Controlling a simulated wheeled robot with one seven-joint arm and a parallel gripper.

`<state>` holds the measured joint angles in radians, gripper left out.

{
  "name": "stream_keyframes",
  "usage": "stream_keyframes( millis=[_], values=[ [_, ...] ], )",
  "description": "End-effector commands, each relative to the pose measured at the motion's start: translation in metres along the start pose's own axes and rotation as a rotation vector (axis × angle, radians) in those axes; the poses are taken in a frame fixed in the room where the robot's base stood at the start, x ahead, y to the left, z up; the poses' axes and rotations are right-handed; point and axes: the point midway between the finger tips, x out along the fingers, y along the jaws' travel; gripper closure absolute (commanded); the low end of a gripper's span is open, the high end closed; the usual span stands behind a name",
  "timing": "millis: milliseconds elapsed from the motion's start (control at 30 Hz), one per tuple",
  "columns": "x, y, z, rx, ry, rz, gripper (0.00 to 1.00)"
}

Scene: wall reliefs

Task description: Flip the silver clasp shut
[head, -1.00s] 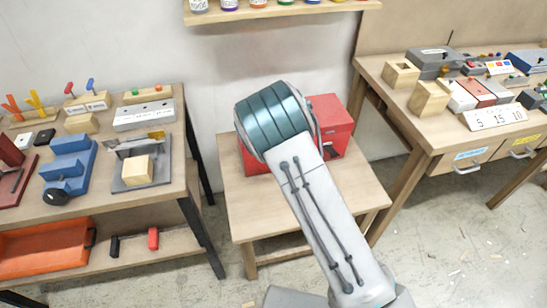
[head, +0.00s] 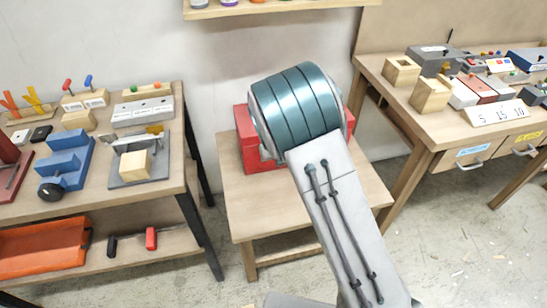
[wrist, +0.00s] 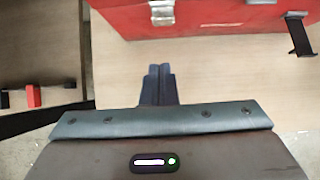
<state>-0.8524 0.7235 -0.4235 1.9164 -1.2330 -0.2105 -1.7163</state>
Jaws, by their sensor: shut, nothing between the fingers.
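A red box (head: 251,140) stands on the small wooden table; my arm hides its middle in the head view. The wrist view shows the lower part of its front (wrist: 220,18) at the top. A silver clasp (wrist: 162,12) sits on that front, left of centre, cut off by the frame edge, so I cannot tell how it is turned. At the right, a dark lever (wrist: 301,40) hangs out from a small silver fitting. My gripper (wrist: 160,70) is shut and empty, in front of and below the box front, apart from the clasp. My arm hides it in the head view.
The small table's top (head: 234,200) is bare in front of the box. A bench with blue and grey fixtures (head: 140,166) stands left. A workbench (head: 440,125) with blocks and drawers stands right. A shelf (head: 280,8) hangs above on the wall.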

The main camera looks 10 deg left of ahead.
Motion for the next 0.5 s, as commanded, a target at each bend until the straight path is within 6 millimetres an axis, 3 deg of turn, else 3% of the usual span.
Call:
stream_keyframes(
  millis=[33, 200, 500],
  values=[
    [-0.017, -0.004, 0.008, 0.006, -0.002, -0.002, 1.00],
    [-0.050, -0.005, 0.021, 0.007, 0.000, -0.004, 1.00],
    [-0.070, -0.004, 0.026, 0.005, 0.002, -0.005, 1.00]
  ],
)
